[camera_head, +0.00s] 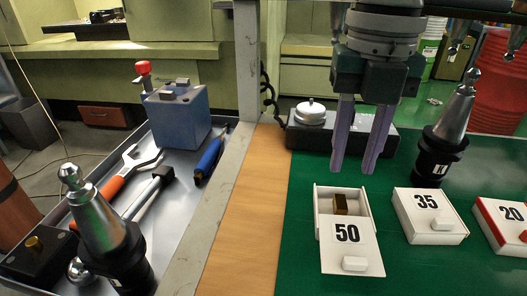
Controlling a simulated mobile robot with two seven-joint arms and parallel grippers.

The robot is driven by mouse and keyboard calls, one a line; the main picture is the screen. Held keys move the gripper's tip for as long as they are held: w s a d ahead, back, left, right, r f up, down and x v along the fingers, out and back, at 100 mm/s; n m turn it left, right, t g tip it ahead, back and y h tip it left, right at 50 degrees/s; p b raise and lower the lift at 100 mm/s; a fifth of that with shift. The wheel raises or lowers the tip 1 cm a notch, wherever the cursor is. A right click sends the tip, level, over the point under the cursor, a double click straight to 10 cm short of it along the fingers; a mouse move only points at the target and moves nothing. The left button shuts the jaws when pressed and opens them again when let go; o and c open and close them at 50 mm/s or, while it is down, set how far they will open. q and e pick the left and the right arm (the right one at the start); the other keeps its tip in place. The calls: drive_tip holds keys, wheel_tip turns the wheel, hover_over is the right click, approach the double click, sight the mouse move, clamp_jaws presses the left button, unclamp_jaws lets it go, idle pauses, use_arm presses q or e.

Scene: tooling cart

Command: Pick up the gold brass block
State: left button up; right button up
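A small gold brass block (340,204) sits in the open back part of a white box (319,215) on the green mat. The box's white lid (349,248), marked 50, is slid toward the front. My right gripper (353,168) points down above and slightly behind the block, apart from it. Its two purple fingers are spread with nothing between them. My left gripper does not show.
White boxes marked 35 (429,215) and 20 (507,226) stand to the right. A tool holder (444,137) stands behind them, and a scale (311,114) stands behind the fingers. A grey post (247,62) and a metal tray (181,161) with tools are left.

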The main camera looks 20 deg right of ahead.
sight(340, 196)
wheel_tip(340, 196, down, 6)
drive_tip(key=shift+w+a+b, duration=0.15)
drive_tip(key=shift+b, duration=0.25)
drive_tip(key=shift+c, duration=0.2)
clamp_jaws()
